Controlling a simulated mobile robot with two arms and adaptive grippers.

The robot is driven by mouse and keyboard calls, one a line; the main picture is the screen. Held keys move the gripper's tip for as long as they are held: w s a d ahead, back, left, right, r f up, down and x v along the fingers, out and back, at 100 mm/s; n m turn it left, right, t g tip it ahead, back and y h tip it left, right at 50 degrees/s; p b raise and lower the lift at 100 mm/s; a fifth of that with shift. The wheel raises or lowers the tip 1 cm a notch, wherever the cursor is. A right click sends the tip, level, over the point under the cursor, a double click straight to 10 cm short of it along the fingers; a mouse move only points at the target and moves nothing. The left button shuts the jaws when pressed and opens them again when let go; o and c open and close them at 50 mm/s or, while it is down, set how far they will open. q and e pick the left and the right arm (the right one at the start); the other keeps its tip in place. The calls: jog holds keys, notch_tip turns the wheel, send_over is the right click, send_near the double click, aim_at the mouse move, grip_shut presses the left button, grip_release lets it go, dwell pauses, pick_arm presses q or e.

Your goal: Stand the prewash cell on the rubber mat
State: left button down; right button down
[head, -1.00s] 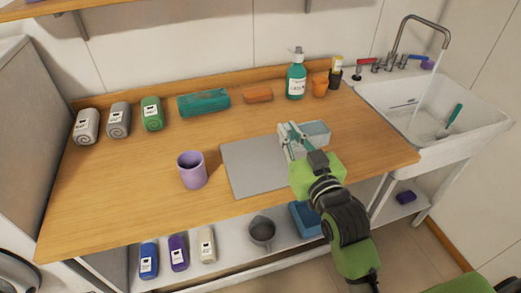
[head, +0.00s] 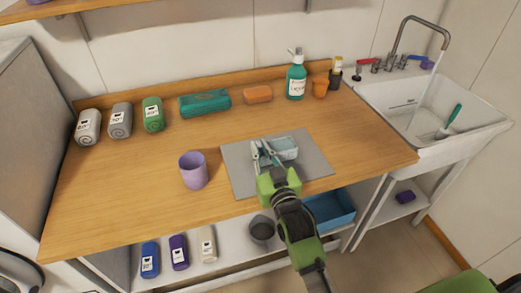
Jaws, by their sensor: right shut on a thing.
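The prewash cell looks like a small pale box with a light blue inside (head: 285,148). It shows over the middle of the grey rubber mat (head: 308,172), which lies flat on the wooden counter. My right gripper (head: 268,153) is shut on the cell's left side, and its fingers and arm hide part of the cell and the mat's front edge. The cell looks upright, with its open top up. I cannot tell whether its base touches the mat. My left gripper is not in view.
A purple cup (head: 194,171) stands just left of the mat. Rolled towels (head: 120,120), a teal case (head: 205,103), an orange bar (head: 258,95), a pump bottle (head: 296,80) and an orange cup (head: 320,88) line the back. The sink (head: 430,105) is at right.

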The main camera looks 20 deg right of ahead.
jog(key=shift+f, duration=0.3)
jog(key=shift+f, duration=0.1)
jog(key=c, duration=2.1)
grip_release()
jog(key=shift+f, duration=0.1)
jog(key=shift+r, duration=0.2)
jog(key=shift+s+f, duration=0.15)
jog(key=shift+s, duration=0.25)
jog(key=s+b, duration=0.1)
jog(key=s, duration=1)
jog(key=shift+s+d+b, duration=0.15)
jog(key=shift+d+b, duration=0.05)
jog(key=shift+b, duration=0.2)
